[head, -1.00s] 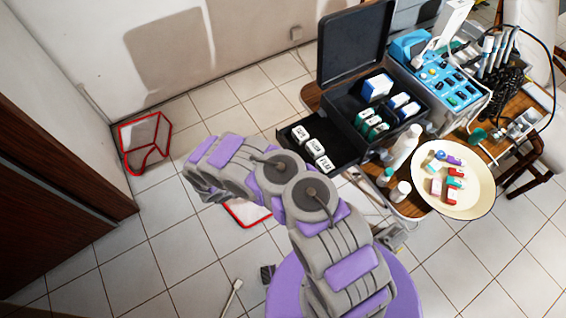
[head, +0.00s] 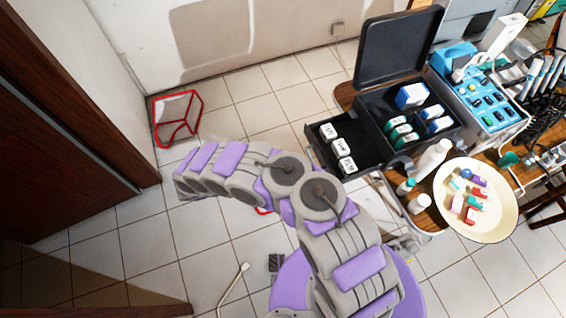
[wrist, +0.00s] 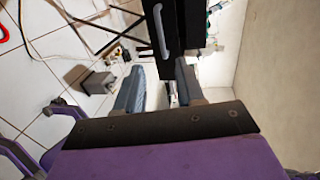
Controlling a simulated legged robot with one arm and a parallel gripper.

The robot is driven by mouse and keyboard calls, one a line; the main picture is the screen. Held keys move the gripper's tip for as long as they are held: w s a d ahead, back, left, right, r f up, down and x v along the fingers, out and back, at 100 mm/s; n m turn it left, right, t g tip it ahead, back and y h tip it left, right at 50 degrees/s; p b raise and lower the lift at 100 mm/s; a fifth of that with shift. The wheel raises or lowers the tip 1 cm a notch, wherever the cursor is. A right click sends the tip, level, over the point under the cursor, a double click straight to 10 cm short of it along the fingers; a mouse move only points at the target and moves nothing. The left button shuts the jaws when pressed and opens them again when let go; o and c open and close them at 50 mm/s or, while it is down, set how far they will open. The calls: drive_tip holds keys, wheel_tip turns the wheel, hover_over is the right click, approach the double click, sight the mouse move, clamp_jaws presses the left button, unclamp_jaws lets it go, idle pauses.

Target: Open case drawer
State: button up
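The black case (head: 374,108) stands on the wooden table with its lid (head: 398,46) raised. Its drawer (head: 365,151) is pulled out to the left and holds white labelled boxes (head: 338,147). In the wrist view a pale handle (wrist: 160,30) shows on a dark front (wrist: 182,25), ahead of my fingers. My gripper (wrist: 158,85) is open, its two grey-blue fingers apart with no object visibly held. The handle appears beyond the fingertips, not between them. In the head view my arm reaches left of the drawer; the fingertips cannot be made out there.
A round cream tray (head: 450,222) with small coloured items sits on the table, beside white bottles (head: 430,158). A blue dental unit (head: 480,95) stands right of the case. A red-framed bin (head: 178,118) is on the floor. Tiled floor left of the table is mostly clear.

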drive_tip(key=shift+v, duration=0.95)
